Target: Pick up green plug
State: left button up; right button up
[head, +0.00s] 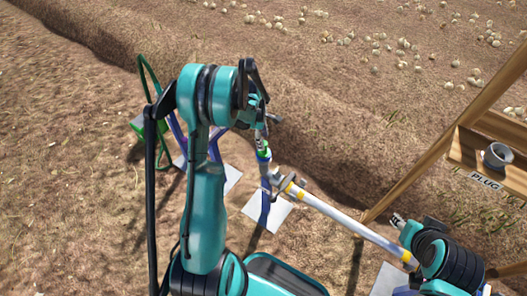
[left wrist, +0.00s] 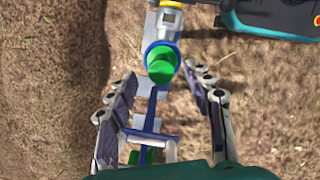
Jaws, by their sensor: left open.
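The green plug (left wrist: 160,67) sits in a blue ring at the end of a pipe fitting in the left wrist view. It also shows in the head view as a small green spot (head: 263,153) just below my left gripper (head: 260,125). In the left wrist view the two fingers are apart, one on each side below the plug, and nothing is held between them. The gap between fingers and plug is hard to judge. Part of my right arm's end (head: 399,221) shows at the lower right in the head view; its fingers are not clear.
A white pipe (head: 345,218) with yellow bands runs from the fitting toward the lower right. A wooden stand at the right has a shelf labelled PLUG (head: 486,181) with a grey ring (head: 497,156) on it. A green box (head: 150,128) stands at the left. Soil surrounds everything.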

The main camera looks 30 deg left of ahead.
aim_at(262, 154)
pick_arm(q)
jog(key=f, duration=0.1)
jog(key=f+b, duration=0.1)
jog(key=f, duration=0.1)
jog(key=shift+d+f, duration=0.2)
jog(key=shift+f, duration=0.05)
jog(key=shift+r, duration=0.1)
grip_shut()
jog(key=shift+r, duration=0.15)
